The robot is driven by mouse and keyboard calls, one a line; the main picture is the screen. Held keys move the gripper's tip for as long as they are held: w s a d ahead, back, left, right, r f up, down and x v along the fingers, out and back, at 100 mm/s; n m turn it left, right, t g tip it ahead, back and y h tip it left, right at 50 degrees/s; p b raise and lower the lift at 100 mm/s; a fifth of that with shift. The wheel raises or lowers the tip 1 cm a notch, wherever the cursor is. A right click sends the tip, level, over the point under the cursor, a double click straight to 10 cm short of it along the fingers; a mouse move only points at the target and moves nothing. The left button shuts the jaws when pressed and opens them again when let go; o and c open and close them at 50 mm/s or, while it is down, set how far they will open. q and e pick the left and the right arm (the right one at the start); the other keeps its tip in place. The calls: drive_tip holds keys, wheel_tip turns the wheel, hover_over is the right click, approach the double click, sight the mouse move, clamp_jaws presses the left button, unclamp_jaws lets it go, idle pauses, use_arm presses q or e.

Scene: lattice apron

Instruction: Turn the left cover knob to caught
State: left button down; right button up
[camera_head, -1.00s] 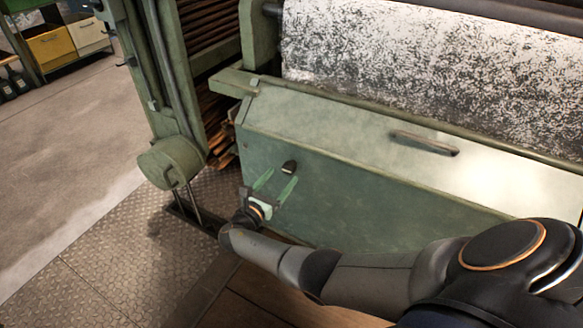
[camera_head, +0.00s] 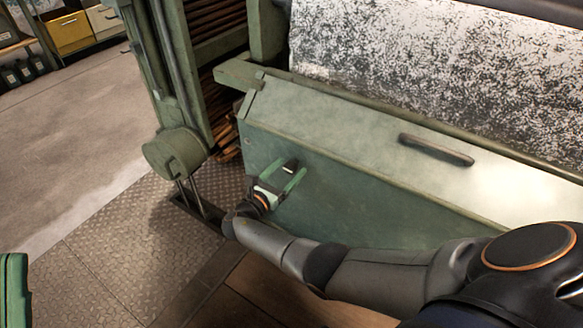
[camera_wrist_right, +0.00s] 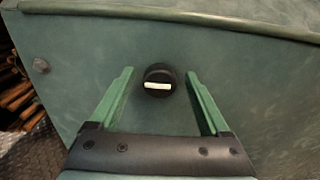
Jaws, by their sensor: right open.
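The left cover knob (camera_head: 290,166) is a small round black knob with a pale bar on the green front panel of the machine cover (camera_head: 350,205). In the right wrist view the knob (camera_wrist_right: 159,80) shows its pale bar lying nearly level, slightly tilted. My right gripper (camera_head: 287,173) is open, with its green fingers at either side of the knob. In the right wrist view the gripper (camera_wrist_right: 163,84) shows a gap between each finger and the knob. A green piece at the lower left edge of the head view may be my left gripper (camera_head: 14,290); its jaws cannot be made out.
A dark handle bar (camera_head: 437,149) sits on the cover's sloping top. A speckled roll (camera_head: 420,60) lies behind it. A green post with a round housing (camera_head: 174,153) stands to the left. The floor farther left is clear.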

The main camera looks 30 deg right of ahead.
drive_tip(key=shift+c, duration=0.3)
clamp_jaws()
idle(0.6)
